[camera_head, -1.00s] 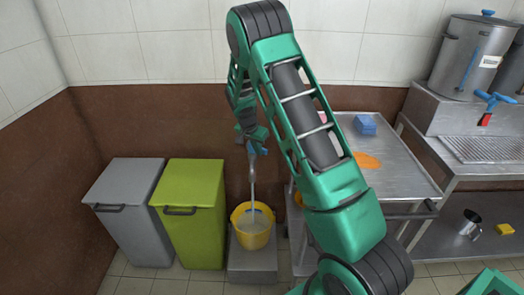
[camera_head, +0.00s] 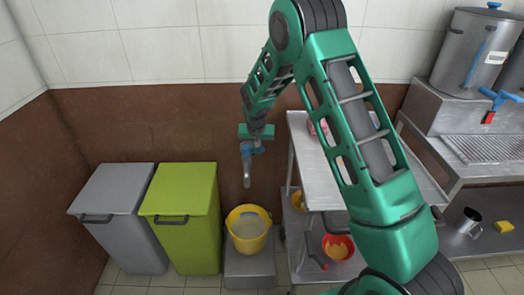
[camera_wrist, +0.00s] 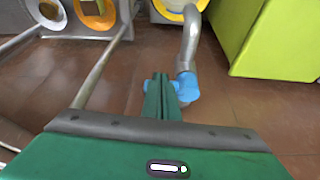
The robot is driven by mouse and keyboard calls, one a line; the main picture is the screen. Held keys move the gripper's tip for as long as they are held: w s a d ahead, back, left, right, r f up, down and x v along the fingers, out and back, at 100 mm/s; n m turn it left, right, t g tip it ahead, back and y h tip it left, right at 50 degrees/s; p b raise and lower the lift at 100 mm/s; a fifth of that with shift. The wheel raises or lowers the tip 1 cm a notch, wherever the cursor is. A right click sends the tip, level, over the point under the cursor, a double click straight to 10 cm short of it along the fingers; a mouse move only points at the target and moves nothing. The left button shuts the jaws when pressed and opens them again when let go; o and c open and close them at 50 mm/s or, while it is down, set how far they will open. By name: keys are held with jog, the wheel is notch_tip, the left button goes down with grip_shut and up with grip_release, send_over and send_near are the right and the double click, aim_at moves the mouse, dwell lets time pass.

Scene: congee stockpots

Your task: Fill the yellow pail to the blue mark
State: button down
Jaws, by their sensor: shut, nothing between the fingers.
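The yellow pail (camera_head: 249,226) stands upright below the wall tap's grey spout (camera_head: 247,176). No stream shows between spout and pail. The tap's blue handle (camera_head: 250,148) is just below my gripper (camera_head: 256,134). In the wrist view, my gripper's fingers (camera_wrist: 162,97) are shut together and empty, with the blue handle (camera_wrist: 188,88) right by them, partly hidden; I cannot tell whether they touch. The yellow pail's rim (camera_wrist: 204,4) is cut off at the top of that view.
A green bin (camera_head: 181,215) and a grey bin (camera_head: 120,215) stand left of the pail, which rests on a grey block (camera_head: 250,270). A steel table (camera_head: 310,170) is at right, with an orange-red bowl (camera_head: 338,247) below. A stockpot (camera_head: 475,50) stands farther right.

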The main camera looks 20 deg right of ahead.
jog(key=shift+w+d, duration=0.15)
jog(key=shift+d, duration=0.2)
dwell(0.3)
jog(key=shift+a, duration=0.15)
jog(key=s+a+r, duration=0.3)
jog(key=s+r, duration=0.4)
jog(key=r, duration=0.2)
jog(key=shift+a, duration=0.25)
dwell(0.4)
jog(key=shift+s+r, duration=0.15)
